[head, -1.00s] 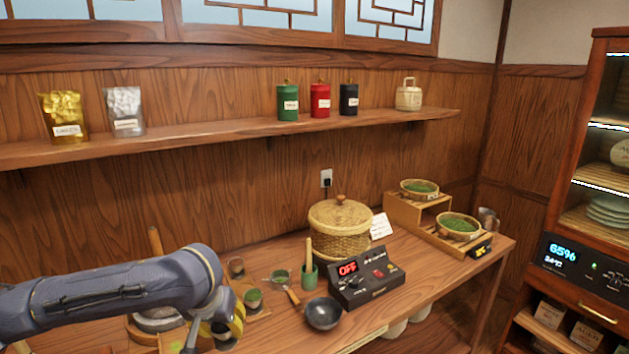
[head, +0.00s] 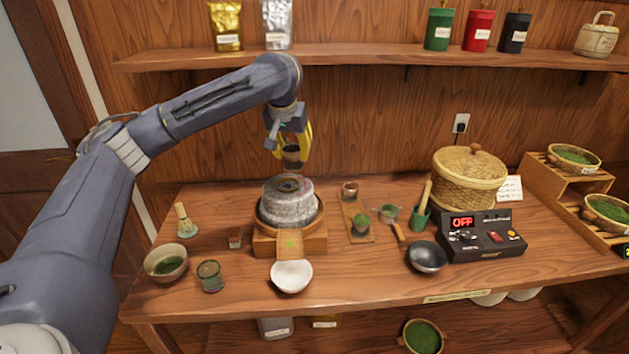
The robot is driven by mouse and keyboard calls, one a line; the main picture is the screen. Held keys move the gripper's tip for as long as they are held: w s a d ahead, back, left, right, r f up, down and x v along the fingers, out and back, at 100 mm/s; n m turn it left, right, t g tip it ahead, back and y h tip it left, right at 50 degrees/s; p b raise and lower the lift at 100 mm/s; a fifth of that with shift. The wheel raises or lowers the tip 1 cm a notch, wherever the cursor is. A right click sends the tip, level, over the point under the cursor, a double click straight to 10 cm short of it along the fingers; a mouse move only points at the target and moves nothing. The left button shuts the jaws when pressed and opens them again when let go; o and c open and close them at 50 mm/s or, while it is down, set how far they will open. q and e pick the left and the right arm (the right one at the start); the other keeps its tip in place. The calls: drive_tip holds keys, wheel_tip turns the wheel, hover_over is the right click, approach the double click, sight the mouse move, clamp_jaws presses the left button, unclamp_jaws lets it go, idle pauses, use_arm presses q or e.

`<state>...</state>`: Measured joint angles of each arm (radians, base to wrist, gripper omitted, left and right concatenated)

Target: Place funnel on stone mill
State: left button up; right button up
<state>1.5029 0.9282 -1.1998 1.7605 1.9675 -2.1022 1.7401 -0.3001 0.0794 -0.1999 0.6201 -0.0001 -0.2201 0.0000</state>
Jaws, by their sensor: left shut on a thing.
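The stone mill (head: 288,208) is a grey speckled cylinder in a round wooden tray on a wooden stand. A dark opening with a brownish rim (head: 289,184) shows on its top. My left gripper (head: 291,152) has yellow fingers and hangs from above, over the mill. It is shut on a small dark brown cup-like thing, which looks like the funnel (head: 291,155). The funnel appears upright and apart from the mill, a little above its top. The fingers partly hide the funnel. My right gripper is not in view.
A white bowl (head: 291,276) stands in front of the mill. A tea bowl (head: 166,263), a green cup (head: 209,276) and a whisk (head: 185,221) are at left. A small tray (head: 357,222) with cups, a black bowl (head: 427,257) and a control box (head: 482,238) are at right.

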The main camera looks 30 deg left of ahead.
use_arm(q)
drive_tip(key=shift+w+a+r, duration=0.15)
drive_tip(key=shift+a+r, duration=0.05)
drive_tip(key=shift+a, duration=0.35)
drive_tip(key=shift+w+a+r, duration=0.1)
drive_tip(key=shift+a+r, duration=0.05)
drive_tip(key=shift+a, duration=0.4)
drive_tip(key=shift+a+f+m, duration=0.1)
drive_tip(key=shift+a+m, duration=0.05)
drive_tip(key=shift+m, duration=0.35)
drive_tip(key=shift+f+h, duration=0.3)
drive_tip(key=shift+f, duration=3.05)
drive_tip(key=shift+f, duration=0.35)
drive_tip(key=o, duration=1.4)
drive_tip(key=shift+c, duration=0.2)
